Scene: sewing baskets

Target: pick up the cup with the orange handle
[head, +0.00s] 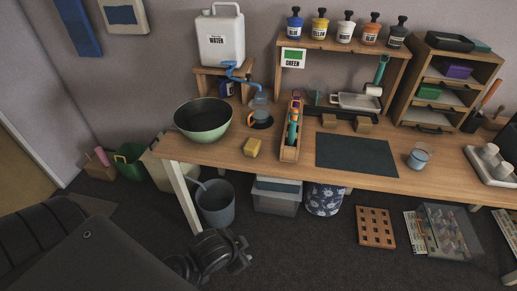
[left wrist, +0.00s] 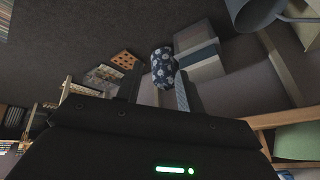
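A small grey-blue cup (head: 260,101) stands on the wooden table below the blue tube, with an orange and dark ring-like shape at its foot. I cannot tell whether that orange part is its handle. Another clear bluish cup (head: 417,158) stands to the right of the dark mat, and no orange shows on it. My left gripper (head: 243,254) is low in front of the table, well below and apart from both cups. In the left wrist view its two fingers (left wrist: 158,88) are spread with nothing held between them. My right gripper is not in view.
A white water jug (head: 221,40) stands behind. Below are a grey bucket (head: 215,203) and a lidded bin (head: 277,200). The dark mat (head: 356,155) is bare.

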